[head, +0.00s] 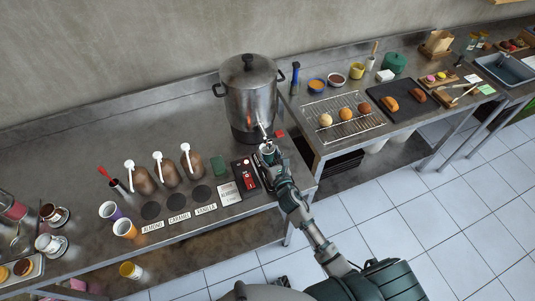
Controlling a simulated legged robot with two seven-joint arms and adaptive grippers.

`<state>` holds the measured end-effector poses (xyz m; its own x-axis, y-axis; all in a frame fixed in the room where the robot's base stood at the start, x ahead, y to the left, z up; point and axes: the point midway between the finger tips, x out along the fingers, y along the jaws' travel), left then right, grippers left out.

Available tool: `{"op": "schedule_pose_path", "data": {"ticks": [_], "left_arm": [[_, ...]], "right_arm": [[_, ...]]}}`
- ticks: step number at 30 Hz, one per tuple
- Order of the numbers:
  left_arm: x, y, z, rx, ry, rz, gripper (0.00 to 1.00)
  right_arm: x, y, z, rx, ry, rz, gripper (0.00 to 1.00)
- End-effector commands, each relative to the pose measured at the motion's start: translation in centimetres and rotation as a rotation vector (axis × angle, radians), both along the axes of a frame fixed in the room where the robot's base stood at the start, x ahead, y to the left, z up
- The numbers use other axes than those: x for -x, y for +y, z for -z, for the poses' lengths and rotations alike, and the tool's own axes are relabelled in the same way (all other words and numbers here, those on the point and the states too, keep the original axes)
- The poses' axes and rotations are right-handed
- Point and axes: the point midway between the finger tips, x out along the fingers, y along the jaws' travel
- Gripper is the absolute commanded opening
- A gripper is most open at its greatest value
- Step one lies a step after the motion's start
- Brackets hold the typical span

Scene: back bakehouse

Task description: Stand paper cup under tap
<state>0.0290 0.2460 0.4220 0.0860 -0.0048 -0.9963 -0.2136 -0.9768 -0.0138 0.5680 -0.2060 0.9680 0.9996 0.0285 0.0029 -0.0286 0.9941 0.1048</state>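A large steel urn (249,92) with a black-knobbed lid stands at the back of the counter. Its tap (263,130) points toward the front. My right gripper (267,149) is just below and in front of the tap. A small pale round shape shows at its fingertips; whether it is a cup in the grip is too small to tell. My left gripper is not in view.
Pump bottles (168,172) stand behind dark discs with labels for almond, caramel and vanilla. A wire rack (343,117) with buns is on the right-hand table.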

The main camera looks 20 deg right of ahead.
Motion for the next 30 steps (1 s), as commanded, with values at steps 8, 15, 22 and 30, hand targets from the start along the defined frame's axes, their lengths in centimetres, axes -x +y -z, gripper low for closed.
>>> {"op": "schedule_pose_path", "data": {"ticks": [8, 15, 22, 30], "left_arm": [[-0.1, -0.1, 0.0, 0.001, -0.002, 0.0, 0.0], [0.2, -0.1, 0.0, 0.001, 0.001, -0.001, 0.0], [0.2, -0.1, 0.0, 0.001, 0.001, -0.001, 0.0], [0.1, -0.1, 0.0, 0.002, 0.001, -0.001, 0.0]], "right_arm": [[0.0, 0.0, 0.3, 0.003, 0.007, 0.004, 0.87], [0.4, 0.0, 0.2, 0.003, 0.005, 0.002, 0.87], [4.1, -0.1, 0.4, 0.003, 0.007, 0.002, 0.87], [9.5, -0.4, 0.5, 0.002, 0.009, 0.004, 0.87]]}}
